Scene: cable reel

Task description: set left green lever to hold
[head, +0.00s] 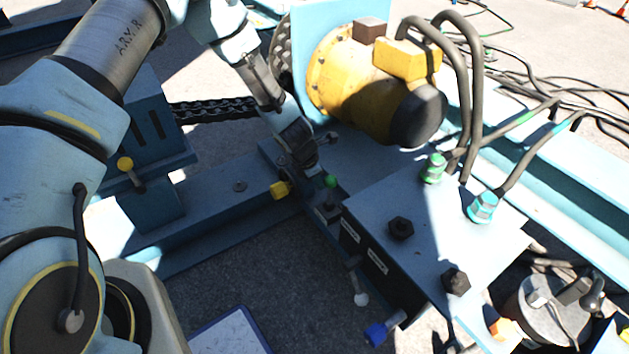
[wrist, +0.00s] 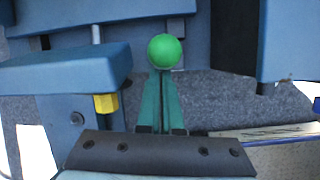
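A lever with a round green knob (head: 330,181) stands at the left end of the blue valve box (head: 440,225). In the wrist view the green knob (wrist: 165,51) is just beyond the fingertips, and its stem is hidden. My gripper (head: 308,166) is above and left of the knob in the head view. In the wrist view its two teal fingers (wrist: 161,78) lie side by side with only a thin dark line between them, so it looks shut. I cannot tell whether the fingertips touch the knob. The lever's setting cannot be read.
A yellow knob (head: 281,190) is close on the left, also in the wrist view (wrist: 106,103). White (head: 361,299) and blue (head: 376,334) knobs hang along the box's front. The yellow motor (head: 365,80) and black hoses (head: 475,90) stand behind.

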